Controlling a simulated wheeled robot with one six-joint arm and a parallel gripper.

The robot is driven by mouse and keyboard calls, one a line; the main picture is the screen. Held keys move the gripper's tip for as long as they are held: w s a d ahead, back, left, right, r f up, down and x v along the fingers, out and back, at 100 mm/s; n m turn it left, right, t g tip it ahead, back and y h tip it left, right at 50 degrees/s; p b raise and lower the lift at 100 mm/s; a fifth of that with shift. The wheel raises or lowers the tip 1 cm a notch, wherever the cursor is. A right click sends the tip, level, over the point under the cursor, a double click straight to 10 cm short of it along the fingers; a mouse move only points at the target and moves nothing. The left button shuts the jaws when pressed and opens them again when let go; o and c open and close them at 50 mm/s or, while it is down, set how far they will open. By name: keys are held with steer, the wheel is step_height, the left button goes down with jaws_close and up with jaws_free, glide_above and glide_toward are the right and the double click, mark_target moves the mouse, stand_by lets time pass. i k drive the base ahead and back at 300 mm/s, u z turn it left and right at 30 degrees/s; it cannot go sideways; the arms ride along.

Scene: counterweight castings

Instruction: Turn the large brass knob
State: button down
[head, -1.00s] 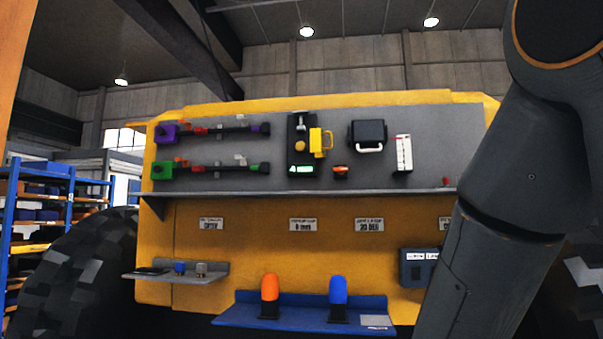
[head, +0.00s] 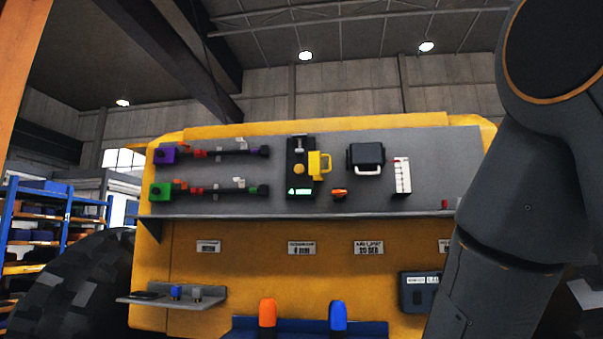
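The brass knob (head: 299,169) is a small round gold-coloured disc on a black upright unit (head: 295,150) on the grey panel, left of centre in the head view. A yellow handle-shaped part (head: 319,164) sticks out just right of it. A lit green display (head: 299,191) is below the knob. My arm fills the right side of the view, well right of the knob. My gripper is outside the picture.
A grey shelf edge (head: 300,216) runs below the panel. Purple (head: 163,155) and green (head: 160,192) clamp-like devices sit at left, a black case (head: 366,158) at right. An orange (head: 267,313) and a blue (head: 338,317) rounded object stand below.

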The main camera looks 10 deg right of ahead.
mark_target(299, 168)
steer(key=k, duration=0.6)
steer(key=u, duration=0.55)
steer(key=i, duration=1.1)
steer(key=z, duration=0.5)
